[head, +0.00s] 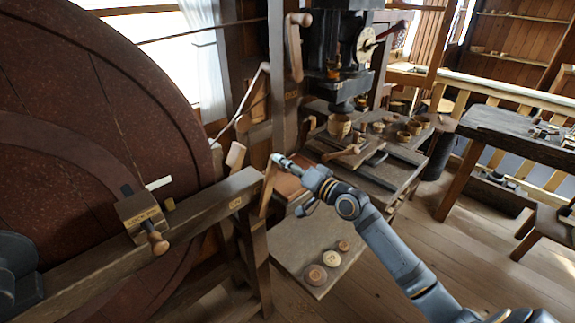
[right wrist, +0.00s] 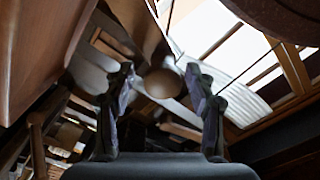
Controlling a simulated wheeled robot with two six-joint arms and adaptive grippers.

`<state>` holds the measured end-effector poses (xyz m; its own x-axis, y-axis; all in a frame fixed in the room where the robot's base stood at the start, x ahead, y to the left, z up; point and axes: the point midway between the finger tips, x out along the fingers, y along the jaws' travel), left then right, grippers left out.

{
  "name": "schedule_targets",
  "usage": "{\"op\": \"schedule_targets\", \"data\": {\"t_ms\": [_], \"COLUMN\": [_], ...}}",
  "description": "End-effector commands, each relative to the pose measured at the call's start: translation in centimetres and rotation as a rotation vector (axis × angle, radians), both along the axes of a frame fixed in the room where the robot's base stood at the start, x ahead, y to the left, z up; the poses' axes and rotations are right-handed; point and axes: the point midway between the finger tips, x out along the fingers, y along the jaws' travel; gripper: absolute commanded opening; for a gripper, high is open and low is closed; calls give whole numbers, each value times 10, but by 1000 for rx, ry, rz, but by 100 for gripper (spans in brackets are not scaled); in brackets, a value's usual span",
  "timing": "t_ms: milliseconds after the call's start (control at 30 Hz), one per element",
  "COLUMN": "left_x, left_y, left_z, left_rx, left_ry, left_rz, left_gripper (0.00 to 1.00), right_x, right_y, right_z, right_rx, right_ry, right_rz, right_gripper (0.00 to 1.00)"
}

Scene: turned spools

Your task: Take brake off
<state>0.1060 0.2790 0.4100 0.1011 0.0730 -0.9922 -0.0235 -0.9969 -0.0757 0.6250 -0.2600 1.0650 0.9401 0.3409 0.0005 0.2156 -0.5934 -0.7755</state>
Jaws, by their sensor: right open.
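A small wooden block with a label (head: 140,214) sits on the beam in front of the big wheel, with a turned knob (head: 157,243) below it. The label is too small to read surely. A pale wooden handle (head: 236,155) stands up behind the beam's right end. I cannot tell which part is the brake. My right gripper (head: 277,158) is right of that handle, apart from it. In the right wrist view its two fingers (right wrist: 163,85) are open and hold nothing. A rounded pale wooden end (right wrist: 162,83) shows between and beyond them. My left gripper is out of view.
The big dark red wheel (head: 75,110) fills the left. The beam (head: 215,205) and upright post (head: 283,75) stand close to my right gripper. A low board (head: 310,255) carries several round wooden pieces.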

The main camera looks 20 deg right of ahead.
Motion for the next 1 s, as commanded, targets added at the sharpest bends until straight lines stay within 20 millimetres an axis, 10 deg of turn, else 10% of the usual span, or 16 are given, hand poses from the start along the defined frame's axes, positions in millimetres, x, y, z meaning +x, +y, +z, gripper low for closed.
{"op": "schedule_targets", "data": {"t_ms": [500, 1000], "left_x": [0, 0], "left_y": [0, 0], "left_z": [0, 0], "left_rx": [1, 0], "left_ry": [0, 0], "left_rz": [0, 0], "left_gripper": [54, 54], "right_x": [0, 0], "right_y": [-1, -1], "right_z": [88, 100], "right_rx": [-3, 0], "right_ry": [-4, 0], "right_rz": [0, 0], "right_gripper": [55, 55]}}
